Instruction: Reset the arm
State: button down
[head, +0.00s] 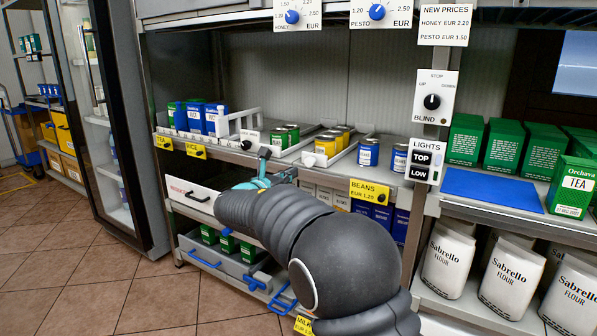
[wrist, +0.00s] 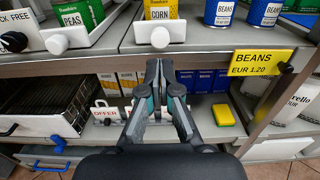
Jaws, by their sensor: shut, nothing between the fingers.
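My gripper (wrist: 159,68) is shut and empty in the wrist view, with its two dark and teal fingers together. It points at the shelf, in front of the gap below the corn and beans shelf edge. In the head view my arm reaches from the lower right towards the shelf, and part of my gripper (head: 263,170) shows in front of the shelf edge, partly hidden by the arm. The BEANS price tag (wrist: 263,63) is to the right of the fingers, and the corn can (wrist: 160,10) is above them.
A yellow sponge (wrist: 223,115) and an OFFER sign (wrist: 105,115) are on the lower shelf. A white PRODUCTS drawer (head: 190,196) juts out at left. Flour bags (head: 449,258) stand at right, below a blue mat (head: 490,188). Open tiled floor (head: 75,275) lies at left.

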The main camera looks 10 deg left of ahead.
jog(key=v, duration=0.7)
jog(key=s+d+f+m+g+y, duration=0.1)
jog(key=s+f+m+g, duration=0.15)
jog(key=f, duration=0.35)
jog(key=s+d+f+m+g, duration=0.2)
jog(key=f+m, duration=0.2)
jog(key=f, duration=0.1)
jog(key=s+d+f+m+g, duration=0.4)
jog(key=s+d+m+g, duration=0.1)
jog(key=s+d+m, duration=0.25)
jog(key=s+d+r+m+y, duration=0.1)
jog(key=s+d+m+y, duration=0.2)
jog(key=s+d+m, duration=0.5)
jog(key=s+d+r+m+g+y, duration=0.1)
jog(key=s+d+m, duration=0.8)
jog(key=s, duration=1)
jog(key=d+r+y, duration=0.1)
jog(key=d+y, duration=0.1)
jog(key=d, duration=0.1)
jog(key=shift+s+r+y, duration=0.25)
jog(key=shift+s+y, duration=0.05)
jog(key=shift+s, duration=0.05)
